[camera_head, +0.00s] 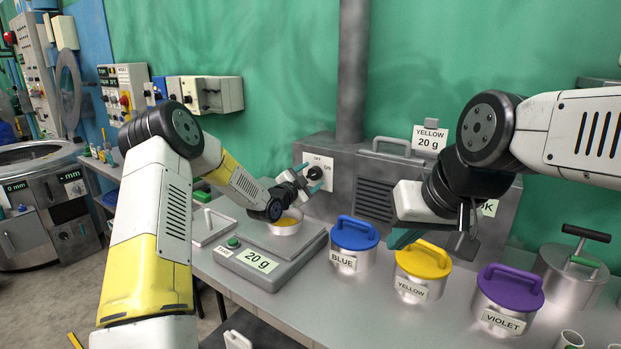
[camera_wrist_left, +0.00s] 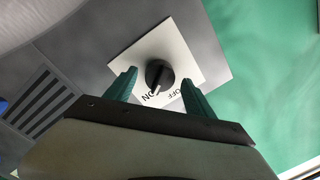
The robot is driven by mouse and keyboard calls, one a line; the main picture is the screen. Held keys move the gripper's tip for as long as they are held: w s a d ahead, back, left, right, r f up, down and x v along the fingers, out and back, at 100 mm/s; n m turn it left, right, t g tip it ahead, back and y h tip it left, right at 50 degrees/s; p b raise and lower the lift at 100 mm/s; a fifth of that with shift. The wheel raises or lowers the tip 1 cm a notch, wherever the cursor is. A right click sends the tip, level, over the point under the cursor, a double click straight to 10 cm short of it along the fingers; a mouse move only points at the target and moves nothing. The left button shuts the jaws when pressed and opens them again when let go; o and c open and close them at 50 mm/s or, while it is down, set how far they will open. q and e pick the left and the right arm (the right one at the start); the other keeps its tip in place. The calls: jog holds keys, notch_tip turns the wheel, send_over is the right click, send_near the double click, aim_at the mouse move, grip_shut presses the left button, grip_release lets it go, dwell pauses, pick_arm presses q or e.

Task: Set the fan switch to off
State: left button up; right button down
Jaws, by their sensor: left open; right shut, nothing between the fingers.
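The fan switch is a black rotary knob (camera_head: 314,173) on a white plate (camera_head: 325,163) marked OFF and ON, on the grey metal housing. In the left wrist view the knob (camera_wrist_left: 160,73) has its pointer end toward the ON label (camera_wrist_left: 150,97), away from the OFF label (camera_wrist_left: 169,97). My left gripper (camera_head: 308,178) is open in front of the plate, its teal fingertips (camera_wrist_left: 158,79) on either side of the knob. I cannot tell whether they touch it.
A scale (camera_head: 270,256) reading 20 g bears a small dish (camera_head: 286,228) below my left forearm. Blue-lidded (camera_head: 352,262) and violet-lidded (camera_head: 505,310) pots stand along the bench. A vertical pipe (camera_head: 352,70) rises behind.

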pick_arm(q)
jog(key=c, duration=1.4)
jog(key=shift+o, duration=0.2)
jog(key=n, duration=0.5)
jog(key=shift+a+r+n+g, duration=0.1)
jog(key=shift+n+g, duration=0.2)
jog(key=shift+n, duration=0.1)
jog(key=n, duration=0.5)
jog(key=shift+w, duration=0.1)
jog(key=shift+n+g, duration=0.3)
jog(key=shift+n, duration=0.1)
jog(key=o, duration=1.4)
jog(key=shift+c, duration=0.2)
